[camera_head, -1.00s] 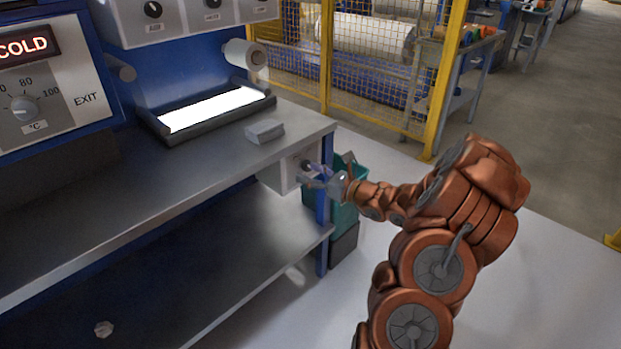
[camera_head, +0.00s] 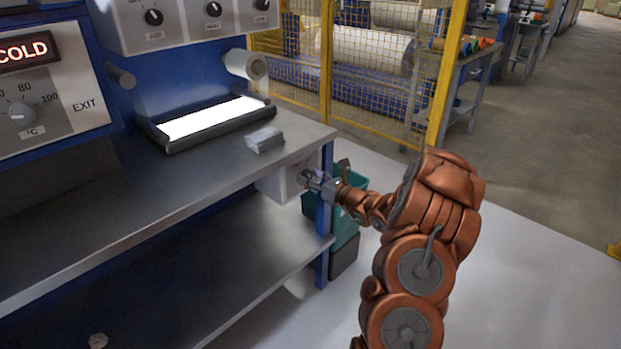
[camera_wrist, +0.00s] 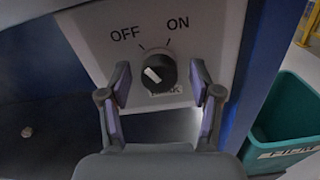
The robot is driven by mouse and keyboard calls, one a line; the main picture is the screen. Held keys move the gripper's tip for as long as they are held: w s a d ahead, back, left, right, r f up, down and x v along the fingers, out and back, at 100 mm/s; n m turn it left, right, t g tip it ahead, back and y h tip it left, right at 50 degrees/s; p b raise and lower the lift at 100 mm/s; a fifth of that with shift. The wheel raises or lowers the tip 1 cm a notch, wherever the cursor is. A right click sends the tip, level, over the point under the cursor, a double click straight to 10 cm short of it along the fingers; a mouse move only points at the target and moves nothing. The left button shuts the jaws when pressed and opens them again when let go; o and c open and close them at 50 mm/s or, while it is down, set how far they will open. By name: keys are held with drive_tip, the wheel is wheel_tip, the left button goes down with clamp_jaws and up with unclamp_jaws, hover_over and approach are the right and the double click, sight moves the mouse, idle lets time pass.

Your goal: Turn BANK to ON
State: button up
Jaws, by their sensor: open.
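The BANK knob (camera_wrist: 159,73) is a round black dial with a white pointer on a light grey box (camera_wrist: 92,38), with OFF and ON printed above it. In the wrist view the pointer slants to the upper left, toward OFF. The label under the knob is partly covered. My gripper (camera_wrist: 160,82) is open, one finger on each side of the knob; I cannot tell if either touches it. In the head view my gripper (camera_head: 312,181) is at the front of the box (camera_head: 276,186) under the bench's right end, and hides the knob.
A teal bin (camera_wrist: 285,125) stands on the floor right of the box, close to a blue bench leg (camera_wrist: 240,75). A yellow mesh fence (camera_head: 325,65) stands behind.

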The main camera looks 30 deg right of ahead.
drive_tip(key=c, duration=1.1)
drive_tip(key=shift+c, duration=0.2)
